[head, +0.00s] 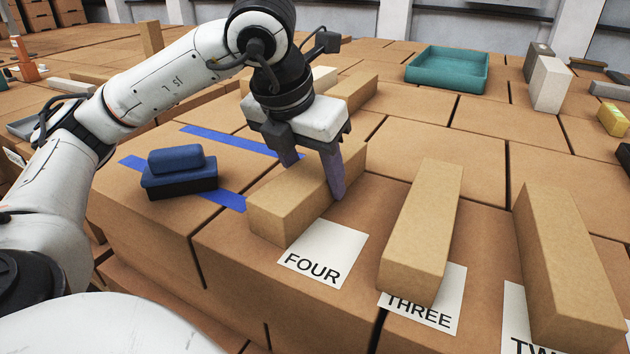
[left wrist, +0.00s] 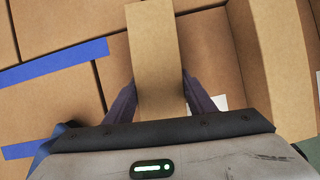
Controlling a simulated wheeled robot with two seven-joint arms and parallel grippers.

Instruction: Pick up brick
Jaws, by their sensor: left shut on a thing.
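A tan brick (head: 292,207) lies behind the paper sheet marked FOUR (head: 323,252) on the stacked cartons. My left gripper (head: 318,180) comes down over this brick with one finger on each side and is shut on it. In the left wrist view the brick (left wrist: 154,55) runs away from me between the two fingers (left wrist: 160,100). The brick appears to rest on the carton top; I cannot tell whether it is lifted. Two more tan bricks lie to the right, one (head: 424,225) at the sheet THREE and one (head: 567,265) at the sheet TWO. My right gripper is not in view.
A teal tray (head: 447,70) stands at the back. Another tan brick (head: 352,90) lies behind my gripper. A grey-white block (head: 549,84) stands back right. Carton top is bare around the middle right.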

